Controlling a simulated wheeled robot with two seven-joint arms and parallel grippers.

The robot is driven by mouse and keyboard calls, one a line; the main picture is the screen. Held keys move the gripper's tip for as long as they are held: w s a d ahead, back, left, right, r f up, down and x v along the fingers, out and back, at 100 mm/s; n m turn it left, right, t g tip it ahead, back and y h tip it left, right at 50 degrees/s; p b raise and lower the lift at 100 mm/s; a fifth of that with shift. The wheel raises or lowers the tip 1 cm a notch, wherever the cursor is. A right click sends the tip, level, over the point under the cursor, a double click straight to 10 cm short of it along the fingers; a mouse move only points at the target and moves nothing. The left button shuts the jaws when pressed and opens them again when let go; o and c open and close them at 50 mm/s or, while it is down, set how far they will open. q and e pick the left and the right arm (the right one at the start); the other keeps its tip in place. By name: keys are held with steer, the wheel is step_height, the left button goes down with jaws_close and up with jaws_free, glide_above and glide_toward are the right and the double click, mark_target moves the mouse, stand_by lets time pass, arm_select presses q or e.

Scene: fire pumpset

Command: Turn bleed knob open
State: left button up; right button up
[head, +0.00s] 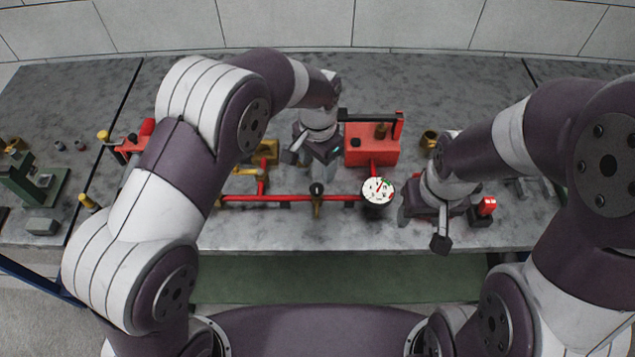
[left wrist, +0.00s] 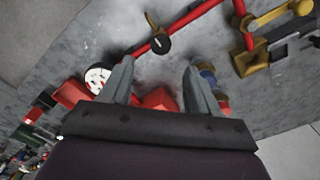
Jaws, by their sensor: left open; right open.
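A round black knob with a white mark (head: 316,189) sits on a brass fitting on the red pipe (head: 270,198). I take it to be the bleed knob. It also shows in the left wrist view (left wrist: 160,43), just beyond the fingertips and between their lines. My left gripper (head: 322,158) is behind the knob in the head view, apart from it. Its two fingers are spread and empty in the left wrist view (left wrist: 158,68). My right gripper (head: 436,208) is open to the right of the gauge, and its fingertips are partly hidden.
A white-faced gauge (head: 377,190) stands to the right of the knob, and a red box (head: 372,153) is behind it. Brass valves (head: 258,153) stand left of my left gripper. A red-handled part (head: 486,206) is beside my right gripper. The grey bench's front strip (head: 300,233) is clear.

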mark_target(317, 188)
arm_select(q)
step_height(317, 188, down, 7)
steer(key=shift+a+f+p, duration=0.1)
steer(key=shift+a+p, duration=0.05)
steer(key=shift+p, duration=0.55)
steer(key=shift+f, duration=0.55)
steer(key=c, duration=1)
